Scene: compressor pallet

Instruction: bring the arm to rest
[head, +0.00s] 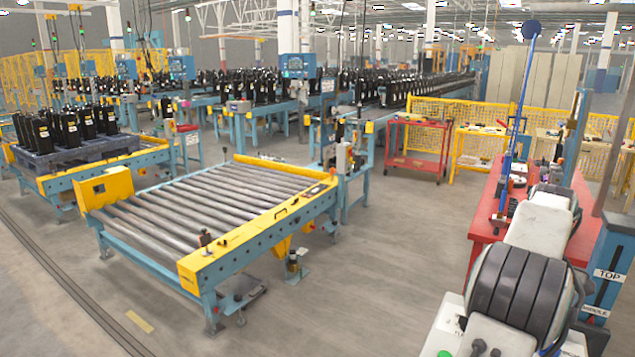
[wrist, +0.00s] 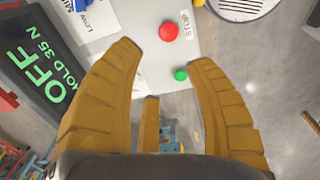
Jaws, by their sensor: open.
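My gripper (wrist: 166,52) shows in the wrist view with its brown-yellow fingers spread wide. It is open, with nothing between the fingers. Beyond the fingertips is a pale panel (wrist: 135,20) with a red button (wrist: 169,32) labelled STOP and a small green button (wrist: 181,75). A dark display (wrist: 35,60) reading OFF and HOLD 35 N lies to the left. I see no contact between the fingers and the panel. In the head view my white and black arm stands at the lower right, and the fingers cannot be made out there.
A red bench (head: 483,215) with tools and a blue post (head: 603,270) stand close around my arm. An empty roller conveyor (head: 215,210) stands at left centre. A pallet (head: 65,153) of black compressors is at far left. Grey floor (head: 390,270) is clear between conveyor and bench.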

